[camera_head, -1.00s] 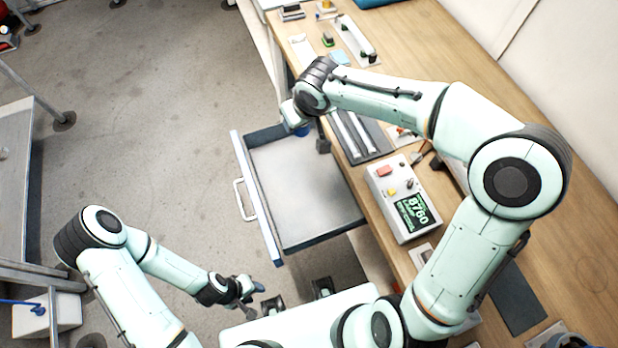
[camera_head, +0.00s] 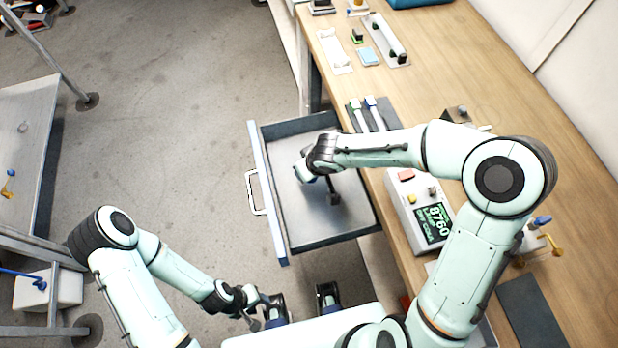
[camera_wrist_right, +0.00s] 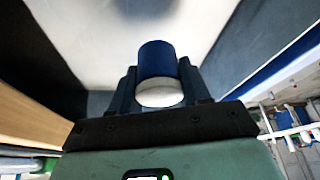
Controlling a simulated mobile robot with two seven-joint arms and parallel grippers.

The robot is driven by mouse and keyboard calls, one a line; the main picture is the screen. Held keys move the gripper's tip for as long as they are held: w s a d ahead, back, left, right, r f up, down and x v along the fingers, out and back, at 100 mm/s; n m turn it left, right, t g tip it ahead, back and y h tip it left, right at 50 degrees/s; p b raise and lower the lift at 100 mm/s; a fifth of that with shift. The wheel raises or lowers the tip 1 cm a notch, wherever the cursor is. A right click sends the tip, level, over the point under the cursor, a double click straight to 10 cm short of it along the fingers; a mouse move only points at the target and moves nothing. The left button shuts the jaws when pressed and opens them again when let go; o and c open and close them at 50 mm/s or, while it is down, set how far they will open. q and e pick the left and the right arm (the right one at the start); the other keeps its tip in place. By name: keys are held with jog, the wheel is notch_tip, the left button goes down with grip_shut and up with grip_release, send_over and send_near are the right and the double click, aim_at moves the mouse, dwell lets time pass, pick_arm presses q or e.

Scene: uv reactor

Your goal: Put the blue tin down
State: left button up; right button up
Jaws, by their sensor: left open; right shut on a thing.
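The blue tin (camera_wrist_right: 157,58) is a short cylinder with a blue side and a pale end, seen close up in the right wrist view. My right gripper (camera_wrist_right: 158,74) is shut on it, with one dark finger at each side. Behind the tin is the pale floor of the open drawer (camera_head: 343,228). In the head view my right wrist hangs over the drawer and mostly hides the tin. I cannot tell whether the tin touches the drawer floor. My left gripper (camera_head: 258,312) is open and empty, low in front of my base.
The drawer sticks out from the wooden bench (camera_head: 480,90), its handle (camera_head: 253,192) facing left. A control box with a green display (camera_head: 436,222) stands on the bench beside it. White strips and small parts lie further back. A metal table (camera_head: 30,130) stands at left.

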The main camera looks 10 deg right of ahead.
jog(key=shift+f+b, duration=0.7)
jog(key=shift+f, duration=1.55)
jog(key=shift+f, duration=0.1)
jog(key=o, duration=1.1)
